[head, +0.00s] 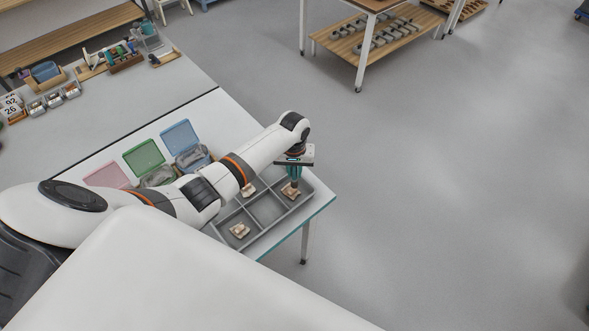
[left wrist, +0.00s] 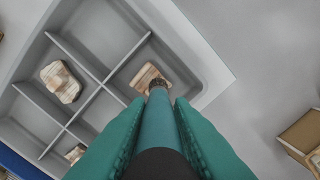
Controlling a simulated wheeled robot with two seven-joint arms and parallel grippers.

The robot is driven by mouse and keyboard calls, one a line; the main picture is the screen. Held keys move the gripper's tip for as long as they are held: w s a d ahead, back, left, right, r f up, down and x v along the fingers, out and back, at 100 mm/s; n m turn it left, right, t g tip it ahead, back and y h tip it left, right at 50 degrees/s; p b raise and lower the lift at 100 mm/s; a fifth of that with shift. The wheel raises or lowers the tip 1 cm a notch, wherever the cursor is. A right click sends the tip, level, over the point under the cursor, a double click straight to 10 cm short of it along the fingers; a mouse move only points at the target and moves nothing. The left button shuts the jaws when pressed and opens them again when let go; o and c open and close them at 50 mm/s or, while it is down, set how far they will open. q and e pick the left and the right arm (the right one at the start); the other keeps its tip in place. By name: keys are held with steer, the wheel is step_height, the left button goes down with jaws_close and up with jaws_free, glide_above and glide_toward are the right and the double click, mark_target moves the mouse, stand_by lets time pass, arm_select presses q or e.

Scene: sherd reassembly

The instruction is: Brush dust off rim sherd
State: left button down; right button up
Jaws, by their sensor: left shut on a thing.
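My left gripper (head: 292,172), with teal fingers, is shut on a brush (left wrist: 158,125) with a blue-teal handle and short dark bristles, pointing down. The bristle end is at a brown and cream striped sherd (head: 290,192) in a corner compartment of the grey divided tray (head: 263,237). This sherd also shows in the left wrist view (left wrist: 146,75), partly hidden by the brush tip; I cannot tell whether the bristles touch it. Two other sherds, one (head: 239,230) nearer and one (head: 248,190) beside my arm, lie in other compartments. My right gripper is not in view.
Boxes with a blue lid (head: 181,137), a green lid (head: 143,157) and a pink lid (head: 107,175) stand open behind my arm. The table's teal edge (head: 320,210) is close right of the tray. Open floor lies beyond.

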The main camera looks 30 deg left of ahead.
arm_select(q)
steer(key=shift+f+b, duration=0.55)
steer(key=shift+f, duration=0.35)
